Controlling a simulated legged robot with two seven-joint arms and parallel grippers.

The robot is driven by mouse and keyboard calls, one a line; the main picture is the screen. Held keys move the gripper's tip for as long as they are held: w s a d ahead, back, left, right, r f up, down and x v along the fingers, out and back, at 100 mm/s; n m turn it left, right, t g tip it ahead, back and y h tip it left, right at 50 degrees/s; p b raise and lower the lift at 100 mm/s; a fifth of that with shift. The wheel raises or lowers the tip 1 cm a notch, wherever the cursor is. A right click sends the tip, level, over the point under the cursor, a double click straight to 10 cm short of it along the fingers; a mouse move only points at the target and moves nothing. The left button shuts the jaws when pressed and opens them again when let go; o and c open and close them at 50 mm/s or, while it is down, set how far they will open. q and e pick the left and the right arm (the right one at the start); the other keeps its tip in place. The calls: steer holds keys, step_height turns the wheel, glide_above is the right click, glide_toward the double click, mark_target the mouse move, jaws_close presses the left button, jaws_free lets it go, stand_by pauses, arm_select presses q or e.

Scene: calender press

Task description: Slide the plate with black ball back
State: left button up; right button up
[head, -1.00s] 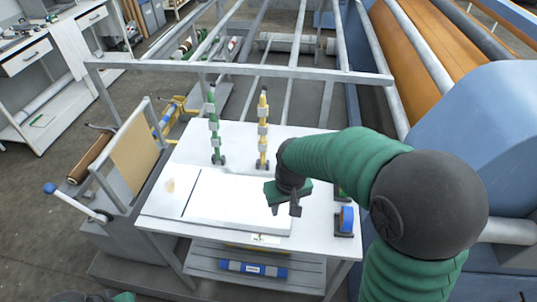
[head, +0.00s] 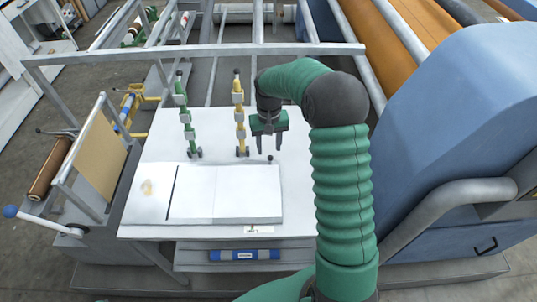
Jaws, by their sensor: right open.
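The white plate (head: 225,193) lies flat on the white table, with a dark slot (head: 173,193) on its left. A small black ball (head: 270,158) stands at the plate's back right corner. My right gripper (head: 268,148) points down with its fingers spread and empty. Its fingertips appear just above and behind the ball in the picture; I cannot tell whether they touch it. My left gripper is out of view.
A green post (head: 185,118) and a yellow post (head: 239,115) stand on the table (head: 205,231) behind the plate. A grey frame bar (head: 200,53) crosses behind them. A blue machine housing (head: 440,130) stands at the right.

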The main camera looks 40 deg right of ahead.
mark_target(270, 159)
steer(key=f, duration=0.2)
steer(key=s+f, duration=0.1)
steer(key=f, duration=0.1)
steer(key=shift+f, duration=0.3)
steer(key=shift+w+d+f, duration=0.1)
steer(key=shift+f, duration=0.5)
steer(key=shift+w+f, duration=0.1)
steer(key=shift+w, duration=0.05)
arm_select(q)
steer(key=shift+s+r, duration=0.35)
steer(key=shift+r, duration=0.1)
arm_select(e)
jaws_close()
